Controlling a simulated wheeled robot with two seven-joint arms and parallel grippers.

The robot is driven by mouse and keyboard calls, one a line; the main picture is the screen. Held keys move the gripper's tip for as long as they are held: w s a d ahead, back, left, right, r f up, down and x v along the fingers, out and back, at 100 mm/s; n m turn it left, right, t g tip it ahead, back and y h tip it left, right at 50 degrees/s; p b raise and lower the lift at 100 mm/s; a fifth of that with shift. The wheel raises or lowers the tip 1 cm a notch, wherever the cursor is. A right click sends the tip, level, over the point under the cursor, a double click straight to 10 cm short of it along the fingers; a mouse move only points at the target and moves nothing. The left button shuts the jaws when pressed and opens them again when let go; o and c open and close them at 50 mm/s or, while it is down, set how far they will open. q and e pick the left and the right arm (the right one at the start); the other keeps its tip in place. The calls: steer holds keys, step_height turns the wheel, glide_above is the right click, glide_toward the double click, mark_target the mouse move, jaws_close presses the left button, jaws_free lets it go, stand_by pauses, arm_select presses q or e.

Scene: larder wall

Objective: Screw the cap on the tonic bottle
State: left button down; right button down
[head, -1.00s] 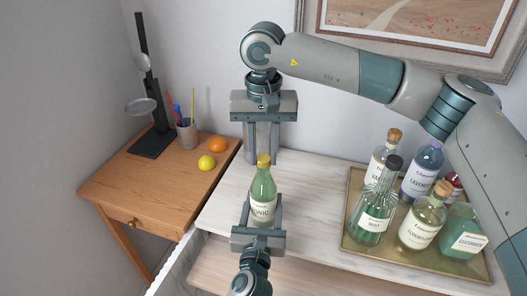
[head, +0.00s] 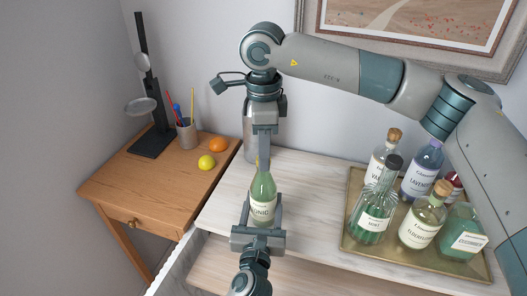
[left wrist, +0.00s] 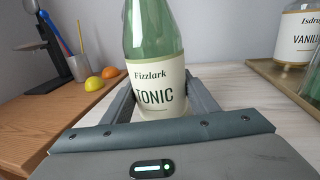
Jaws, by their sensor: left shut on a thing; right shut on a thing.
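The green tonic bottle (head: 262,192) stands upright at the front of the marble-look counter, its cream label facing me. It also shows in the left wrist view (left wrist: 155,45), where its top is out of frame. My left gripper (head: 262,218) is shut on the bottle's lower body, one finger on each side. The gold cap (head: 257,162) sits at the top of the neck, mostly hidden by my right gripper. My right gripper (head: 264,158) points straight down from above, seen edge-on, and is shut on the cap. The thread is hidden.
A brass tray (head: 385,255) with several bottles stands to the right. A grey metal cylinder (head: 248,138) stands behind my right gripper. A wooden side table (head: 135,185) at left holds a lemon, an orange, a pen cup and a black stand.

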arm_select(q)
steer(key=shift+f, duration=0.1)
arm_select(e)
steer(key=m, duration=0.7)
steer(key=shift+m, duration=0.3)
steer(key=m, duration=0.6)
steer(key=c, duration=1.4)
jaws_free()
steer(key=shift+c, duration=0.2)
steer(key=shift+r, duration=2.25)
steer(key=shift+c, duration=0.4)
